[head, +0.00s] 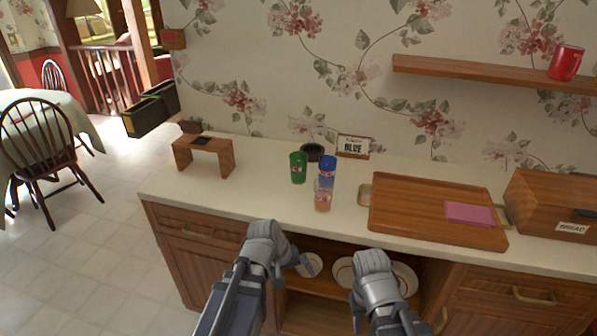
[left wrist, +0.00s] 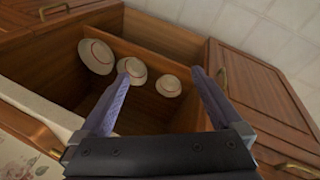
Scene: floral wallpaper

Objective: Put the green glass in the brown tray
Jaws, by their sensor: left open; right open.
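The green glass (head: 298,167) stands upright on the counter, just left of a blue glass (head: 327,172). The brown tray (head: 410,205) lies flat on the counter to the right, with a pink cloth (head: 469,213) on it. My left gripper (head: 302,267) is in front of the counter, below its top and apart from the glasses. In the left wrist view its fingers (left wrist: 160,98) are spread and empty, facing the open cupboard. My right gripper (head: 370,262) is also in front of the counter; its fingers are mostly hidden behind its own body.
A clear, orange-tinted glass (head: 322,197) stands in front of the blue one. A dark bowl (head: 313,152) and a "BLUE" sign (head: 352,146) are behind. A small wooden stand (head: 204,157) is left, a wooden box (head: 553,203) right. Plates (left wrist: 131,70) stand in the cupboard below.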

